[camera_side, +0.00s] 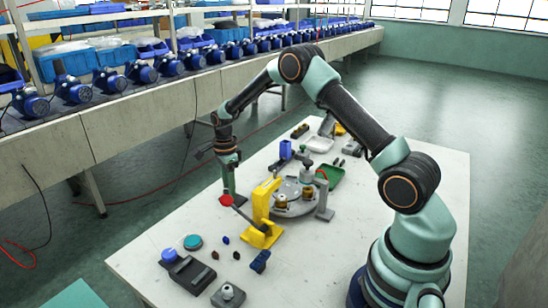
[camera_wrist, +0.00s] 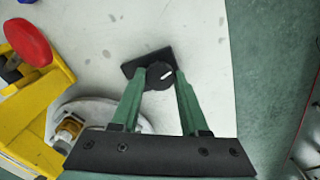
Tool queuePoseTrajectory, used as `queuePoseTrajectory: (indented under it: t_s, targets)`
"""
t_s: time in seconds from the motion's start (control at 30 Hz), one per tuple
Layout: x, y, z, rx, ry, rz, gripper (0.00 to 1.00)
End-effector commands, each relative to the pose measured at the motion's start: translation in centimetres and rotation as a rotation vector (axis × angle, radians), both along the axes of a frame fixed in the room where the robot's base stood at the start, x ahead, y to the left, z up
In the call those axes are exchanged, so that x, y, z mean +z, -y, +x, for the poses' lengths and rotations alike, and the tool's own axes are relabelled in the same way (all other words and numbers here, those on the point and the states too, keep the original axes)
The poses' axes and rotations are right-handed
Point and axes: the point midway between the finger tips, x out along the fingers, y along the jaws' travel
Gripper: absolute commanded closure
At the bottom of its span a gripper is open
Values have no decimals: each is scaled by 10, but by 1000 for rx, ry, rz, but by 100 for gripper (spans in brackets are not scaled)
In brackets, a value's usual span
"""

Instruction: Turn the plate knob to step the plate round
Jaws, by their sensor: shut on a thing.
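The plate knob (camera_wrist: 158,76) is black with a white mark and sits on a black base (camera_wrist: 134,66) on the table. My gripper (camera_wrist: 160,82) has its green fingers on either side of the knob and is shut on it. In the side view my gripper (camera_side: 233,196) points down at the table's left edge, and the knob is hard to make out there. The round grey plate (camera_side: 298,204) carries brass-coloured parts. Its edge also shows at the lower left of the wrist view (camera_wrist: 92,108), partly hidden by my gripper.
A yellow press (camera_side: 262,212) with a red-ended lever (camera_side: 226,199) stands beside the plate, close to my gripper. A green tray (camera_side: 330,174) and a white tray (camera_side: 319,143) lie behind. Small parts and a dark box (camera_side: 190,274) lie at the front left.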

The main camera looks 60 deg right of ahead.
Motion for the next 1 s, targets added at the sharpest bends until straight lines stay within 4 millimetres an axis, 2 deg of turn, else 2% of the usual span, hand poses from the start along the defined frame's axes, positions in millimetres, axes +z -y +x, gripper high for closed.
queuePoseTrajectory:
  t_s: [1.0]
  targets:
    - [1,0,1,953,2,-1,100]
